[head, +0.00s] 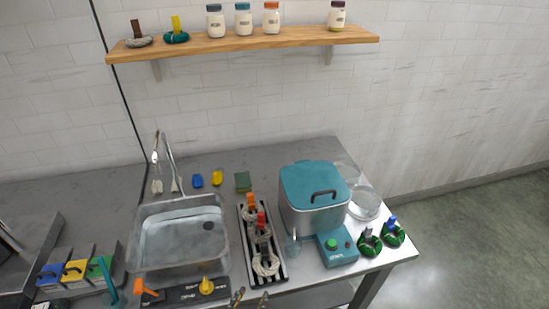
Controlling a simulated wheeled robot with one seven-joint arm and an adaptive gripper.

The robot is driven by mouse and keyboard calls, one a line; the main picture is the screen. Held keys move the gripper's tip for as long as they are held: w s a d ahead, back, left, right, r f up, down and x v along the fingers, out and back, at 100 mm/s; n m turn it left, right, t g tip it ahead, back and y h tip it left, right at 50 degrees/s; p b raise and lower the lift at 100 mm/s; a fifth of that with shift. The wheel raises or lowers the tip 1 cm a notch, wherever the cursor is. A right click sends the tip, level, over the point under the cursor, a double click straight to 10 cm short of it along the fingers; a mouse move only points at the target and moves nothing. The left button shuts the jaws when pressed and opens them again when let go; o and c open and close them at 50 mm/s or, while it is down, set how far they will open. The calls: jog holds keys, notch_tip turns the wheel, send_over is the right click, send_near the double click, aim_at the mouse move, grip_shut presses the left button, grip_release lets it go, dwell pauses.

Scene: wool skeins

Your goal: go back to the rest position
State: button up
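My gripper (250,300) shows only at the bottom edge of the head view, as two dark fingertips set apart with nothing seen between them. The rest of it is out of frame. It is in front of the counter, just below a black-and-white striped rack (281,270). The rack holds several pale wool skeins (266,265) with orange, red and dark tags. Two green skeins with dark bands (370,244) lie at the counter's right corner, one with a blue tag (391,222).
A sink (140,240) is left of the rack. A teal-lidded pot (315,184), a teal control box (337,247) and glass dishes (364,203) are to its right. A wooden shelf (300,37) holds jars and two skeins. Coloured bins (76,270) stand at left. Floor at right is clear.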

jog(key=s+d+r+m+g, duration=0.25)
jog(key=d+m+g, duration=0.25)
jog(key=m, duration=0.4)
jog(key=s+d+r+m+g, duration=0.1)
jog(key=s+d+m+g, duration=0.35)
jog(key=m, duration=0.35)
jog(key=w+d+r+m+t+y, duration=0.1)
jog(key=w+d+r+m, duration=0.1)
jog(key=d+r+m, duration=0.5)
jog(key=w+d+r+m+t+y, duration=0.2)
jog(key=w+d+r+m, duration=0.1)
jog(key=d+r+m, duration=0.4)
jog(key=shift+w+d+r, duration=0.25)
jog(key=shift+d+r, duration=0.4)
jog(key=shift+d, duration=0.1)
